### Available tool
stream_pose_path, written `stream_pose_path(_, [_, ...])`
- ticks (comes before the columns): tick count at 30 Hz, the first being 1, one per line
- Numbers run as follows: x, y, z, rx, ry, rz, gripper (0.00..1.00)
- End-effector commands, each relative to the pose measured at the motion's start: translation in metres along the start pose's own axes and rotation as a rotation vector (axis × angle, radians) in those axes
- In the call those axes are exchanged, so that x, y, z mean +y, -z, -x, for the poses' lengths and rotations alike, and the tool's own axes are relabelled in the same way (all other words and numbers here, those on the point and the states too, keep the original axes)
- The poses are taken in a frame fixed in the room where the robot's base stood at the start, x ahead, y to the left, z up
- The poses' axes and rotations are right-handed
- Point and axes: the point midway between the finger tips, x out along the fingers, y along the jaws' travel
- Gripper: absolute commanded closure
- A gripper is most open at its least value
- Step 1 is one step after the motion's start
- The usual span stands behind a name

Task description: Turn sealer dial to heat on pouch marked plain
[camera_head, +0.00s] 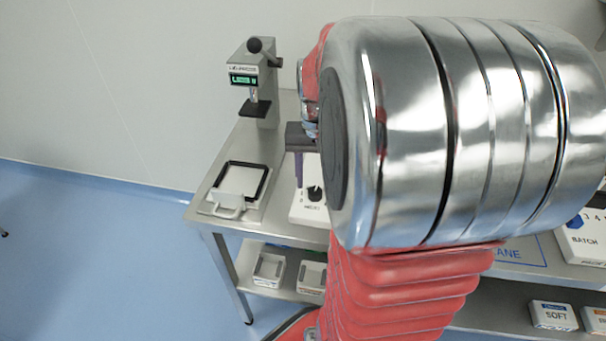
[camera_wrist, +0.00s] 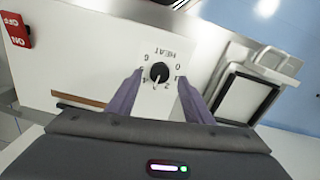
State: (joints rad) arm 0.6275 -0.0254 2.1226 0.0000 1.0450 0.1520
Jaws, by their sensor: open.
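The sealer dial (camera_wrist: 158,72) is a black round knob on a white panel marked HEAT, with numerals around it, seen upside down in the wrist view. A small white mark shows on the knob; I cannot tell which numeral it points to. The dial also shows in the head view (camera_head: 315,193), beside my arm. My gripper (camera_wrist: 160,77) is open, its two purple-grey fingers either side of the dial in the picture. Contact cannot be made out. In the head view my gripper (camera_head: 299,168) points down over the white sealer body (camera_head: 300,212). I see no pouch marked plain.
A red ON/OFF switch (camera_wrist: 16,29) is at the panel's left. A black-framed tray (camera_head: 265,184) with a handle lies left of the sealer on the steel bench (camera_head: 212,196). A grey press (camera_head: 256,72) stands behind. Boxes, one marked SOFT (camera_head: 553,315), sit on the lower shelf.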

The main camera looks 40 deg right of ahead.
Motion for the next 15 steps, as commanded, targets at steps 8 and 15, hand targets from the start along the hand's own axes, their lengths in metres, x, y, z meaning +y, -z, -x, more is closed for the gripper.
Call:
stream_pose_path(8, [0.0, 0.0, -0.028, 0.0, 0.0, 0.0, 0.54])
stream_pose_path(15, [0.0, 0.0, -0.03, 0.001, 0.0, 0.0, 0.54])
